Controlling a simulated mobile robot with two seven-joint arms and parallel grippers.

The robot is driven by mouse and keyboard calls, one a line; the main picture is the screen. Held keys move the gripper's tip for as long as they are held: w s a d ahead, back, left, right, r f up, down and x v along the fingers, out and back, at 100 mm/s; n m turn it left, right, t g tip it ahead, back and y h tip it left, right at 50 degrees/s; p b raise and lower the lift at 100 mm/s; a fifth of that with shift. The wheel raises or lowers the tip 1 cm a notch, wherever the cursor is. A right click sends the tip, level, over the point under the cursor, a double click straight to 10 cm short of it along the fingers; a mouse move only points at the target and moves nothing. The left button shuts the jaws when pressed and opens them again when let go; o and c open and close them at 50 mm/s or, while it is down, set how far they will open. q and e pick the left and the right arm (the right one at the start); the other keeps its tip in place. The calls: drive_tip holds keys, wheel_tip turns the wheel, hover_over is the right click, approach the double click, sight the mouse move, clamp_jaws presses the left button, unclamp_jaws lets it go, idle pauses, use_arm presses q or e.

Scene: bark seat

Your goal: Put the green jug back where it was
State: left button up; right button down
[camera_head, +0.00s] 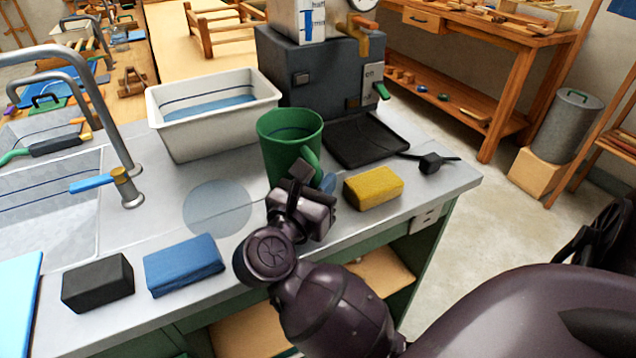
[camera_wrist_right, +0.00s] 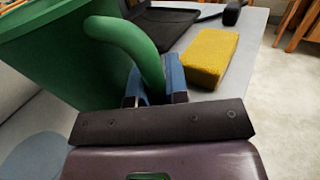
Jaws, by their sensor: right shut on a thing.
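The green jug (camera_head: 290,138) is upright near the middle of the head view, between the white basin and the yellow sponge. My right gripper (camera_head: 322,182) is shut on its handle; in the right wrist view the blue finger pads (camera_wrist_right: 158,82) close around the handle and the jug body (camera_wrist_right: 60,60) fills the upper left. Whether the jug's base touches the counter is hard to tell, as my gripper hides part of it. A round blue-grey mark (camera_head: 217,208) lies bare on the counter, left of and nearer than the jug. My left gripper is not in view.
The white basin (camera_head: 210,135) stands behind left of the jug, and a dark machine with a black tray (camera_head: 365,142) behind right. The yellow sponge (camera_head: 373,187) is close on the right. A blue block (camera_head: 183,265) and black block (camera_head: 98,284) lie near the front edge.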

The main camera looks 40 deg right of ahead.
drive_tip(key=shift+r, duration=0.1)
drive_tip(key=shift+f, duration=0.3)
drive_tip(key=c, duration=1.1)
unclamp_jaws()
drive_tip(key=shift+r, duration=0.1)
drive_tip(key=shift+c, duration=0.2)
